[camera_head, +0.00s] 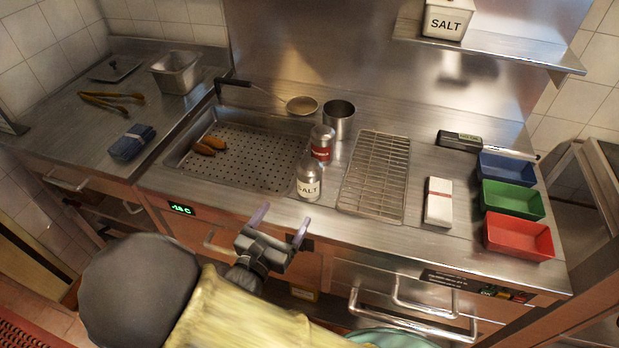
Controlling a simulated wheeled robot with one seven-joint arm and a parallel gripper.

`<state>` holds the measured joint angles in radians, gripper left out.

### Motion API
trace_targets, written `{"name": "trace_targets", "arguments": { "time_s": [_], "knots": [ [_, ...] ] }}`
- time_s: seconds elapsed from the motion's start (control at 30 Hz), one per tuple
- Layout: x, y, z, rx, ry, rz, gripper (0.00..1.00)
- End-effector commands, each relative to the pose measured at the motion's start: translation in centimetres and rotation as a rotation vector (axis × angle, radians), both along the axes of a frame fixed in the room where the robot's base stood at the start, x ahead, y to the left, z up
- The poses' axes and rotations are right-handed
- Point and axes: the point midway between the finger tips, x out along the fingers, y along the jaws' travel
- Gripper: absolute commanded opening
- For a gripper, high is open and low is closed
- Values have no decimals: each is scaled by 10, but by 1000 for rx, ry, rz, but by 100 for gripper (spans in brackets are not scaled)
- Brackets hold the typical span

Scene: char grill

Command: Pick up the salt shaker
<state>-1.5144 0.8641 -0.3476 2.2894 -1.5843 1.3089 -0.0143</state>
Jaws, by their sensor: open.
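The salt shaker (309,181) is a small metal-topped container with a pale label reading SALT. It stands upright at the front of the steel counter, between the perforated grill pan and the wire rack. My gripper (280,226) is open and empty, in front of the counter's front edge, below and a little left of the shaker in the picture. It is apart from the shaker. A white box (446,20) also marked SALT stands on the upper shelf.
A red-labelled shaker (322,143) stands right behind the salt shaker, with a metal cup (339,119) behind that. The perforated pan (250,163) holds sausage-like pieces. A wire rack (375,175) lies to the right. Blue, green and red trays (519,236) sit far right.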

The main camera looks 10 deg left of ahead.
Motion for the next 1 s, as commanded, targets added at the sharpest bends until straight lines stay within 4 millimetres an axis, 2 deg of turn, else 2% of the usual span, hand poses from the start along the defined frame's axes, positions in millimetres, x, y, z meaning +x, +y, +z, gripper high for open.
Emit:
{"name": "trace_targets", "arguments": {
  "time_s": [0.1,0.43,0.57,0.87,1.0],
  "knots": [
    [22,-7,1,-1,-1,-4,80],
    [75,-22,0,0,-1,-4,80],
    [82,-23,0,0,1,0,80],
    [83,-24,-1,0,1,0,80],
    [94,-28,-3,-3,0,-4,80]
  ]
}}
